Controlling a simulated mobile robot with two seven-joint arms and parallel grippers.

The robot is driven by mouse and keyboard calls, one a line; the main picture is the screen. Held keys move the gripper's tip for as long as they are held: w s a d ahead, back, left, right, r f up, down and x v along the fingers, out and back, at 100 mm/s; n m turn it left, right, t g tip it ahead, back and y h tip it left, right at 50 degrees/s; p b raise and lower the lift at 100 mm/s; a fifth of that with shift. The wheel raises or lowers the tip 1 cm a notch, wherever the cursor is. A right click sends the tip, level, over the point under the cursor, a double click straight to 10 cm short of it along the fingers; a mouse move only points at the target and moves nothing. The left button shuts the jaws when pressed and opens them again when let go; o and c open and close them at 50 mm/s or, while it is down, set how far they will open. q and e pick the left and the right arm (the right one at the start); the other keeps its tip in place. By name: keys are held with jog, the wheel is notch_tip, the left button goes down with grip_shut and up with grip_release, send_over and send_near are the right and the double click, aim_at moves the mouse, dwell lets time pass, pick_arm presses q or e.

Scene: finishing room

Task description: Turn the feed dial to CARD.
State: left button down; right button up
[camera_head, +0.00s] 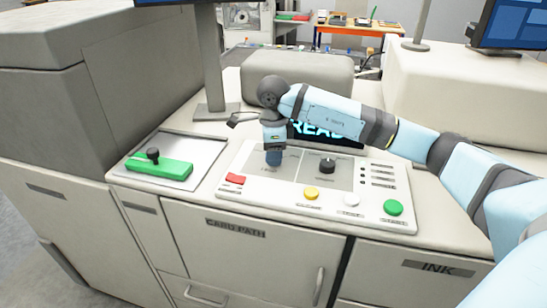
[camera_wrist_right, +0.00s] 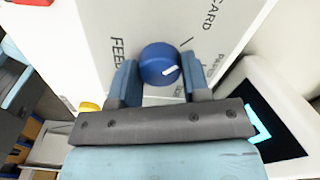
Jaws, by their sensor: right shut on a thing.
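The feed dial (camera_wrist_right: 160,62) is a round blue knob with a short white mark. In the right wrist view the mark lies on its lower right part, toward the right-hand finger, and does not line up with the tick near the CARD lettering (camera_wrist_right: 210,18). My right gripper (camera_wrist_right: 160,80) has a finger on each side of the knob and is shut on it. In the head view my right gripper (camera_head: 273,158) points down at the left part of the control panel (camera_head: 225,199) and hides the dial. My left gripper is out of view.
A black knob (camera_head: 327,165) stands right of my gripper. Red (camera_head: 235,179), yellow (camera_head: 312,193), white (camera_head: 352,200) and green (camera_head: 393,207) buttons line the panel front. A display (camera_head: 310,131) is partly behind my arm.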

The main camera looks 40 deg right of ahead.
jog(key=shift+n, duration=0.4)
jog(key=o, duration=0.9)
jog(key=shift+o, duration=0.2)
notch_tip(320, 180, up, 14)
jog(key=b, duration=0.1)
jog(key=shift+a+f, duration=0.1)
jog(key=shift+f, duration=0.05)
dwell(0.3)
